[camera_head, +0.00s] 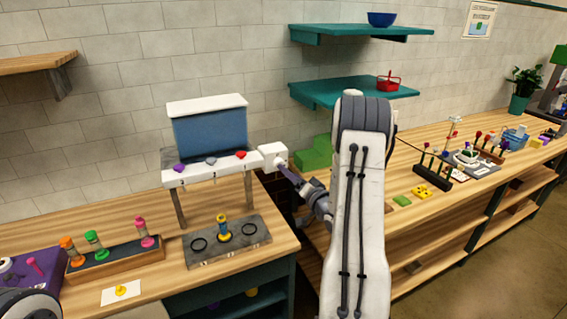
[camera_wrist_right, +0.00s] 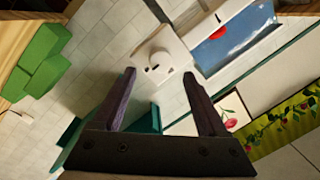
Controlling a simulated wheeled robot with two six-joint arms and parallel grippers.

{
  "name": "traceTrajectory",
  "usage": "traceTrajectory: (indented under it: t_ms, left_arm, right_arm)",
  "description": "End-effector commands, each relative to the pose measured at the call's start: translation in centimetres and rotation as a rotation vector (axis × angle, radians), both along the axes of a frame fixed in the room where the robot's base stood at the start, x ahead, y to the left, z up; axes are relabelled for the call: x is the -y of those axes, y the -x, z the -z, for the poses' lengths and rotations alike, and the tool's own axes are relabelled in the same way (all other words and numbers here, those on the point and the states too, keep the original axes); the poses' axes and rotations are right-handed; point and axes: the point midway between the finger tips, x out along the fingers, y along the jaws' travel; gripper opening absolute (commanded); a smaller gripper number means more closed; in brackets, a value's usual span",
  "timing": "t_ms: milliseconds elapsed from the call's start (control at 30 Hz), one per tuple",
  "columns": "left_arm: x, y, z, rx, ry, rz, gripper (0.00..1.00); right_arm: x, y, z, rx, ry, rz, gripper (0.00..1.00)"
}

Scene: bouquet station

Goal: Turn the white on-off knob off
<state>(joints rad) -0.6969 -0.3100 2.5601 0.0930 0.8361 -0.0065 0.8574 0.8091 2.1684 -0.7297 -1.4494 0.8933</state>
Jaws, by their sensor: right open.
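The white on-off knob (camera_wrist_right: 158,66) is a round white piece on a white block. The block (camera_head: 270,152) sits at the right end of the dispenser (camera_head: 214,170) in the head view. My right gripper (camera_head: 286,167) reaches it from the lower right, fingertips close to the block's front. In the right wrist view, my right gripper (camera_wrist_right: 159,75) is open, with one dark finger on each side of the knob in the picture. I cannot tell whether the fingers touch it. My left gripper is not in view.
The dispenser has a blue tank (camera_head: 210,132) and purple, grey and red knobs along its front. Below, a grey tray (camera_head: 200,258) holds a yellow piece. A vial rack (camera_head: 118,262) stands left. Green blocks (camera_head: 316,154) stand behind my right arm.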

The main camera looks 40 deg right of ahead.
Motion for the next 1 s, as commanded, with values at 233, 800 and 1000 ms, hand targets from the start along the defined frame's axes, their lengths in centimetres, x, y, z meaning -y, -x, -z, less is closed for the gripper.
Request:
traceTrajectory:
  t_ms: [233,800,1000]
  left_arm:
    - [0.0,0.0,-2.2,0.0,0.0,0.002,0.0]
    - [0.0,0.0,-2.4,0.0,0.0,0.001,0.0]
    - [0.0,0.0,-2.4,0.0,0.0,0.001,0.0]
  right_arm:
    - [0.5,-3.8,-0.2,-0.002,0.001,-0.001,0.76]
    - [0.7,-4.9,0.0,-0.002,0.001,0.001,0.22]
    - [0.7,-4.8,0.0,-0.003,0.003,0.001,0.0]
